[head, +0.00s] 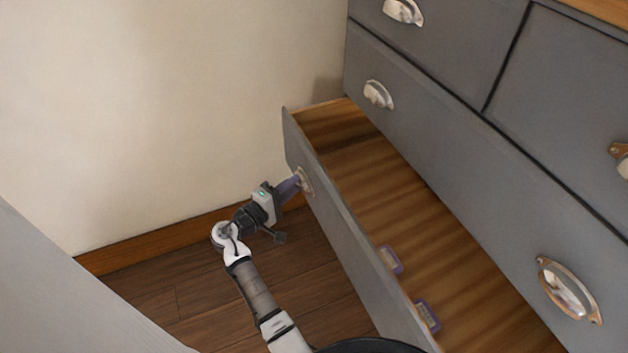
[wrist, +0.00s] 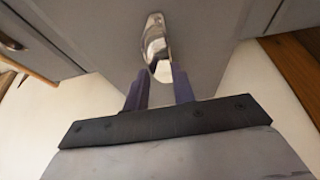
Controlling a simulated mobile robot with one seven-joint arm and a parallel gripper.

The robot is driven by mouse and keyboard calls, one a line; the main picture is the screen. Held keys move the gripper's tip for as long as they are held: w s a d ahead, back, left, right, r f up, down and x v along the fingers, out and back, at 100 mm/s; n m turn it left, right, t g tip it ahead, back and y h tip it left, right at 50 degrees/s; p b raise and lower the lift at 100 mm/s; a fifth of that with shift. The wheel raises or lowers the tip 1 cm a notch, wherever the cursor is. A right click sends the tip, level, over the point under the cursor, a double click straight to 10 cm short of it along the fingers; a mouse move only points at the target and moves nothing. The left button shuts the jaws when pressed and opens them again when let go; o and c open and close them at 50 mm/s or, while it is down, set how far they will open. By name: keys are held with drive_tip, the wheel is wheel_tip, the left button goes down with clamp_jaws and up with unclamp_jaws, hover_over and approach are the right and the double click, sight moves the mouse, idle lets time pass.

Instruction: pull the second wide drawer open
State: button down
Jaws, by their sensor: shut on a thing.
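The second wide drawer (head: 335,218) is a grey-fronted drawer standing well out from the dresser, with its wooden inside showing. Its left cup handle (head: 305,180) is silver and sits near the front's left end. My gripper (head: 297,184) reaches it from the left and is shut on this handle. In the wrist view, the handle (wrist: 154,38) lies straight ahead, with the purple fingers of my gripper (wrist: 160,82) at its lower end. The drawer's near right end is cut off by the picture's edge.
The closed wide drawer (head: 450,170) above has two cup handles, and smaller closed drawers (head: 560,85) sit over it. Two small purple-edged items (head: 390,260) (head: 427,316) show in the open drawer. A cream wall (head: 170,110) stands close at left; wooden floor (head: 190,300) shows below.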

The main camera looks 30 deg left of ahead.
drive_tip(key=shift+s+a+f, duration=0.25)
drive_tip(key=shift+s+a, duration=0.5)
drive_tip(key=shift+s, duration=0.3)
drive_tip(key=shift+s+a+f, duration=0.2)
drive_tip(key=shift+s+a, duration=0.5)
drive_tip(key=shift+s, duration=0.3)
drive_tip(key=c, duration=1.3)
unclamp_jaws()
drive_tip(key=shift+w+r, duration=0.1)
drive_tip(key=shift+r, duration=0.05)
drive_tip(key=shift+a, duration=0.1)
drive_tip(key=b+v, duration=0.2)
drive_tip(key=v, duration=1.2)
drive_tip(key=shift+w+r, duration=0.1)
drive_tip(key=shift+w, duration=0.05)
